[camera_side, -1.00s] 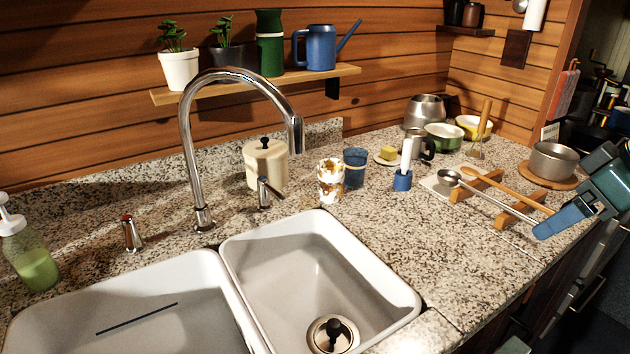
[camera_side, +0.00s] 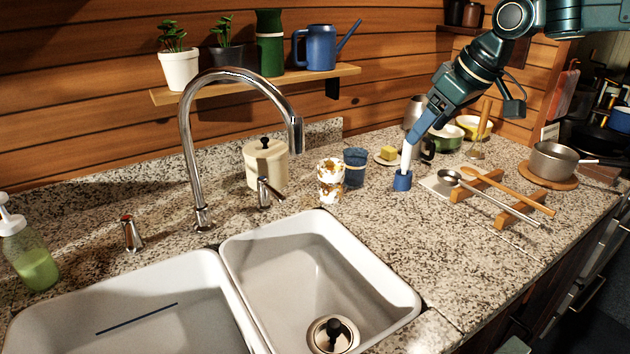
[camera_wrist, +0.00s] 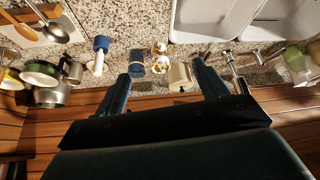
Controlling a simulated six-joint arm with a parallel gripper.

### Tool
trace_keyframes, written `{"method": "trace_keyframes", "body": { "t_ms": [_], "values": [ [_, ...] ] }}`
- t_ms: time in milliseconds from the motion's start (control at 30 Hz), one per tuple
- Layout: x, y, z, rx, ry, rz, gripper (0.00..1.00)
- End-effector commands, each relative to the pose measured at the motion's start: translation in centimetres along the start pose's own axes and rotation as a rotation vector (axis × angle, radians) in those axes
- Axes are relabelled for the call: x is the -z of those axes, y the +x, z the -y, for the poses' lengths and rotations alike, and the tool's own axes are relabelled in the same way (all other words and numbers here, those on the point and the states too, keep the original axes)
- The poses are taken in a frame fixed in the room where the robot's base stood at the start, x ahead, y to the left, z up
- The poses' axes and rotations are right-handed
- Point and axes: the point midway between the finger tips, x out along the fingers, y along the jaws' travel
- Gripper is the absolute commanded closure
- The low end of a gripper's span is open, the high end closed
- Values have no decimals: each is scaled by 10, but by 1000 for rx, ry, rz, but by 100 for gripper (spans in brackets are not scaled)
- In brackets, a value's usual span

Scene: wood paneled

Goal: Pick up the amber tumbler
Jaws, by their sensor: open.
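A tumbler mottled white and amber (camera_side: 331,181) stands upright on the granite counter behind the right sink basin. A blue tumbler (camera_side: 354,168) stands close beside it on the right. In the wrist view the amber tumbler (camera_wrist: 159,66) shows between my fingers, some distance beyond them, with the blue tumbler (camera_wrist: 137,63) to its left. My gripper (camera_side: 417,132) is raised above the counter, to the right of both tumblers and apart from them. Its fingers (camera_wrist: 161,72) are open and empty in the wrist view.
A chrome faucet (camera_side: 188,130) and a cream lidded canister (camera_side: 266,166) stand left of the tumblers. A blue holder with a white upright item (camera_side: 402,181) stands to the right, below my gripper. The counter's front right is clear.

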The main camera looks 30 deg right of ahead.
Motion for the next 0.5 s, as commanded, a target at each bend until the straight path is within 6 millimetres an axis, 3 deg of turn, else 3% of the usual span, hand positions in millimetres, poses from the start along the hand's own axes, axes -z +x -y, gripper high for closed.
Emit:
{"method": "trace_keyframes", "body": {
  "t_ms": [200, 500],
  "values": [
    [43, 41, -12, 24, -39, 0, 28],
    [90, 105, -27, 58, -94, -9, 28]
  ]
}}
